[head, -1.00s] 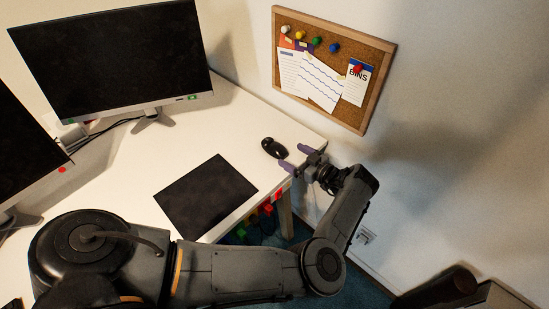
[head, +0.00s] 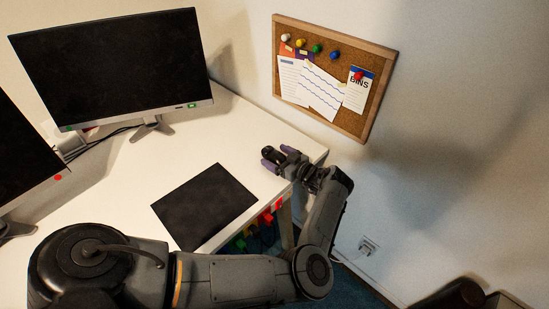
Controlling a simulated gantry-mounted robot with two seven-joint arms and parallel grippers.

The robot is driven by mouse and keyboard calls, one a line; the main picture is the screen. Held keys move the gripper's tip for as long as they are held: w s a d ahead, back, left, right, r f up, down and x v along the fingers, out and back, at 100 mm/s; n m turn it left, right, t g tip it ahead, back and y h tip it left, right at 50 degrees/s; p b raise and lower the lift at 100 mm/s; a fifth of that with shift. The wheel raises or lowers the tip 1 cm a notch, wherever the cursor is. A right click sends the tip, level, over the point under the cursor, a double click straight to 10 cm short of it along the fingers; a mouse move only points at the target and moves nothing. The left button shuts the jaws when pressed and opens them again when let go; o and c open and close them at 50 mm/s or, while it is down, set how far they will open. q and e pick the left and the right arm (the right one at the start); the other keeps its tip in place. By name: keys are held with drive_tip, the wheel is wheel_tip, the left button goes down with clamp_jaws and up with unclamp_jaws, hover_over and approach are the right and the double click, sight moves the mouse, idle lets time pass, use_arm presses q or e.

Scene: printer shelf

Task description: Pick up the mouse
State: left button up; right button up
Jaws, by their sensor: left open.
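The black mouse (head: 271,154) lies on the white desk near its right edge, beyond the dark mouse pad. My left gripper (head: 277,157) is open, with its two purple-tipped fingers on either side of the mouse. The gripper and its fingers cover part of the mouse. I cannot tell whether the fingers touch it. My right gripper does not show.
The black mouse pad (head: 205,205) lies flat to the left of my left forearm. A monitor (head: 115,65) stands at the back left, with another at the left edge. A corkboard (head: 350,110) hangs on the right wall. The white desk (head: 225,120) is clear behind the mouse.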

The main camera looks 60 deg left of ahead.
use_arm(q)
drive_tip(key=shift+x, duration=0.85)
drive_tip(key=c, duration=1.1)
drive_tip(key=shift+r, duration=0.15)
